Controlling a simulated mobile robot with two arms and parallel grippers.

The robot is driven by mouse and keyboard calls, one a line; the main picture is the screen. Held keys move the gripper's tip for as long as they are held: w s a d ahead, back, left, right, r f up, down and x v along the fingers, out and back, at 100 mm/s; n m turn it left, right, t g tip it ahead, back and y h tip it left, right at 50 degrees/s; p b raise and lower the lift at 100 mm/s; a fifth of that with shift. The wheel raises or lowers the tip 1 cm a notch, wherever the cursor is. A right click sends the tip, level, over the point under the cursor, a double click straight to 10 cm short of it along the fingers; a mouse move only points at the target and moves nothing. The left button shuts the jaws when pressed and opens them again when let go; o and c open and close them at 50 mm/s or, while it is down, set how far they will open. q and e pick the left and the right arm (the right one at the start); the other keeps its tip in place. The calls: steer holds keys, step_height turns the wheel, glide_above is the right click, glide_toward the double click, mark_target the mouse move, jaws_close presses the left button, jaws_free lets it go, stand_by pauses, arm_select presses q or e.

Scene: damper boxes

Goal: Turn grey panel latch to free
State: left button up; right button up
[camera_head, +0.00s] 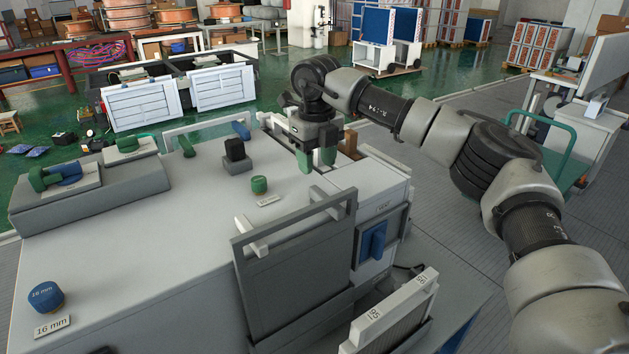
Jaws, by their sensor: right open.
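The grey panel (295,278) stands upright at the front of the light-grey bench. Two pale pieces, one at its upper left (251,240) and one near its top right (318,195), sit by its top edge; I cannot tell for sure which is the latch, or its setting. My right gripper (316,160) points down above the bench top, behind the panel and apart from it. Its two green-tipped fingers are spread with nothing between them. My left gripper is out of view.
A green knob (259,184) and a black block (235,150) stand left of my right gripper. A blue handle (373,242) is on the box right of the panel. A blue 16 mm cylinder (45,297) is at front left. The middle-left bench top is clear.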

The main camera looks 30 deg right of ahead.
mark_target(316, 188)
step_height(316, 188, down, 6)
steer(key=shift+w+r+p, duration=0.1)
steer(key=shift+w+p, duration=0.05)
steer(key=shift+p, duration=0.65)
steer(key=shift+f, duration=0.55)
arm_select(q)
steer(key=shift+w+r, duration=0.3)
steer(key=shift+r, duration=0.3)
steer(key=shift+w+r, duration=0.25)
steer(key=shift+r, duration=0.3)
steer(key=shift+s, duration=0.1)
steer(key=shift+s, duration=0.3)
arm_select(e)
jaws_close()
